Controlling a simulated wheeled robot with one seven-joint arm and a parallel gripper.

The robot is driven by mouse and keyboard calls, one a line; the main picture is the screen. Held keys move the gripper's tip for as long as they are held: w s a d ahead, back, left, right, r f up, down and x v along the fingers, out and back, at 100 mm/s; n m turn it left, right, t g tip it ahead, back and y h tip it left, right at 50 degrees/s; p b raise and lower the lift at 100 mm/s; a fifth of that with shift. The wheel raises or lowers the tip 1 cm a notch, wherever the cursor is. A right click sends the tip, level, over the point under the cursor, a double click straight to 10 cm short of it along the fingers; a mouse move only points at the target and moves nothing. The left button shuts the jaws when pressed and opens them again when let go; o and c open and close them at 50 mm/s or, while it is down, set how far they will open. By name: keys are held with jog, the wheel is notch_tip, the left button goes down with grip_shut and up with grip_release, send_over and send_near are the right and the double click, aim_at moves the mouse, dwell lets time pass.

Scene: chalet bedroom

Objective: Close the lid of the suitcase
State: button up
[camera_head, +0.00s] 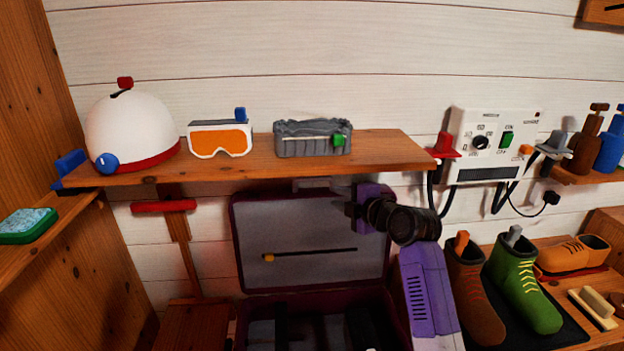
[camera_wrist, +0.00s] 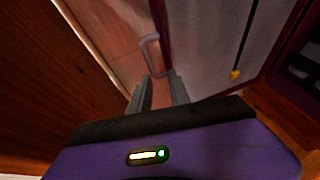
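The suitcase stands open low in the head view, with its dark red lid (camera_head: 310,235) upright and the grey lining facing me. Its base (camera_head: 262,312) is cut off by the lower picture edge. In the wrist view the lid (camera_wrist: 205,50) is at the upper right, with a pale handle (camera_wrist: 150,50) beside its dark red rim. My gripper (camera_head: 320,184) is at the lid's top edge, below the shelf. In the wrist view its two fingertips (camera_wrist: 160,76) are apart, close to the rim and handle. I cannot tell whether they touch.
A wooden shelf (camera_head: 240,165) close above my gripper bears a white helmet (camera_head: 130,125), orange goggles (camera_head: 220,138) and a grey basket (camera_head: 312,140). Boots (camera_head: 525,285) stand right of the suitcase. A red-handled shovel (camera_head: 165,207) is at the left.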

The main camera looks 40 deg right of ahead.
aim_at(313, 180)
jog(key=x, duration=0.4)
jog(key=r+p+x, duration=0.1)
jog(key=x, duration=0.3)
jog(key=r+x, duration=0.1)
jog(key=x, duration=0.3)
jog(key=shift+w+d+r+p, duration=0.1)
jog(key=shift+w+r+p, duration=0.15)
jog(key=shift+w+p, duration=0.2)
jog(key=shift+x, duration=0.9)
grip_shut()
